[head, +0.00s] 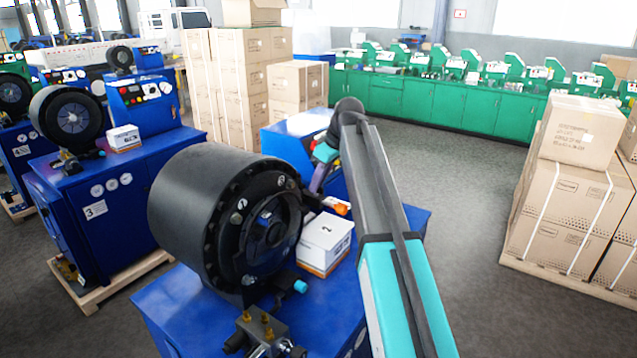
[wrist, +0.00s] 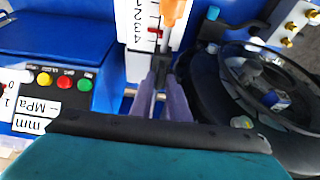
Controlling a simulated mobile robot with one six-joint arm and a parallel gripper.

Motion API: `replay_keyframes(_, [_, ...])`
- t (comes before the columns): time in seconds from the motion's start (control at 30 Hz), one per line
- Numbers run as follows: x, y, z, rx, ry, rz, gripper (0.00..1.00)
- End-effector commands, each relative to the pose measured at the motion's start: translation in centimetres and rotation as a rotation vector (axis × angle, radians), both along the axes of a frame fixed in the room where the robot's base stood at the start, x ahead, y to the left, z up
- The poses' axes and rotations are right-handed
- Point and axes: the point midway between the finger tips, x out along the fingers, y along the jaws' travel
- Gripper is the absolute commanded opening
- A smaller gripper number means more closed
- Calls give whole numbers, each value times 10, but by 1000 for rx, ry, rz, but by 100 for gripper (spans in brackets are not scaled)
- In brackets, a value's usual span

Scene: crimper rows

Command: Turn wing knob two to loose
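An orange part (head: 340,208), possibly the wing knob, shows above a white box marked 2 in the head view. It also appears at the top of the wrist view (wrist: 173,12), beyond my fingertips. I cannot tell its turn position or read a label on it. My gripper (head: 311,203) points down beside the black drum (head: 225,215) of the near blue machine. In the wrist view its purple fingers with dark tips (wrist: 158,68) are close together, apart from the orange part. Whether they are fully shut is unclear.
The white box marked 2 (head: 325,243) stands beside the drum. A teal knob (head: 300,287) is at the drum's front. A white scale with a red marker (wrist: 155,33) and a button panel (wrist: 62,80) are near the fingers. Cartons (head: 565,200) stand right; grey floor is free between.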

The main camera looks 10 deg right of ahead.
Motion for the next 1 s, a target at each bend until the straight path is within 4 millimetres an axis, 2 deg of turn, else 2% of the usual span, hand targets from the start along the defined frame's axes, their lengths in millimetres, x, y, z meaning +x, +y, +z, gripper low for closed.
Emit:
replay_keyframes(0.37, [0,-1,1,-1,1,-3,17])
replay_keyframes(0.57, [-2,-4,9,-2,1,-4,17])
replay_keyframes(1.0, [-16,-18,57,-1,-1,-3,17])
